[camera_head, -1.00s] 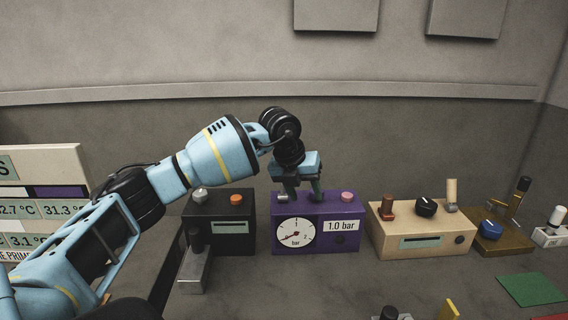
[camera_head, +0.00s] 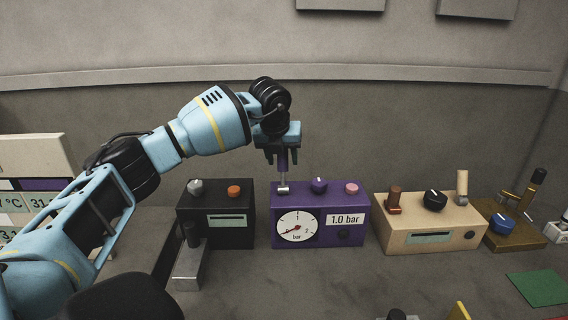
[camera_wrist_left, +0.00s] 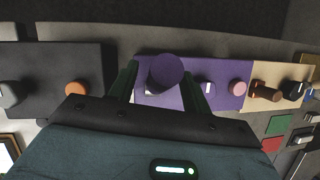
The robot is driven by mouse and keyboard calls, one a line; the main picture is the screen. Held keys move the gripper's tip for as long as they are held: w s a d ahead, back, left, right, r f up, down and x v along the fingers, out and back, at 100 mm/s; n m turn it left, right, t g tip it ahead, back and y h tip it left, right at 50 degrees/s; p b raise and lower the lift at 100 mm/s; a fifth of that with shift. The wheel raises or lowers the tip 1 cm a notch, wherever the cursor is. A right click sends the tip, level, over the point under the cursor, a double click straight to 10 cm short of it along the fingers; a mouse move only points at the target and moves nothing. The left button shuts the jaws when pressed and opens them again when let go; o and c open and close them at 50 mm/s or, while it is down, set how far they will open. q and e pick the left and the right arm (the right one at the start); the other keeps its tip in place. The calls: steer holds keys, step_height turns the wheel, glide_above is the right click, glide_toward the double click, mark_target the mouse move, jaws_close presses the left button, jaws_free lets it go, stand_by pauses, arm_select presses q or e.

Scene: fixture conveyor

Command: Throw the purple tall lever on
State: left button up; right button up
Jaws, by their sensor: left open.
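The purple box (camera_head: 290,243) stands on the bench, with a pressure dial on its front. Its tall lever (camera_head: 284,176) rises from a silver base at the top left and looks about upright. The lever's purple round top also shows in the left wrist view (camera_wrist_left: 166,74). My left gripper (camera_head: 283,158) is open above the box, with its fingers on either side of the lever's upper part. I cannot tell whether they touch it. The label reads 1.0 bar. My right gripper is not in view.
A purple knob (camera_head: 319,185) and a pink button (camera_head: 351,188) sit on the box, right of the lever. A black box (camera_head: 207,239) stands left and a beige box (camera_head: 430,236) right. A brown-gold fixture (camera_head: 515,238) and a green pad (camera_head: 537,289) lie farther right.

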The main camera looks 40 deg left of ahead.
arm_select(q)
steer(key=shift+x, duration=1.35)
steer(key=shift+c, duration=0.3)
jaws_close()
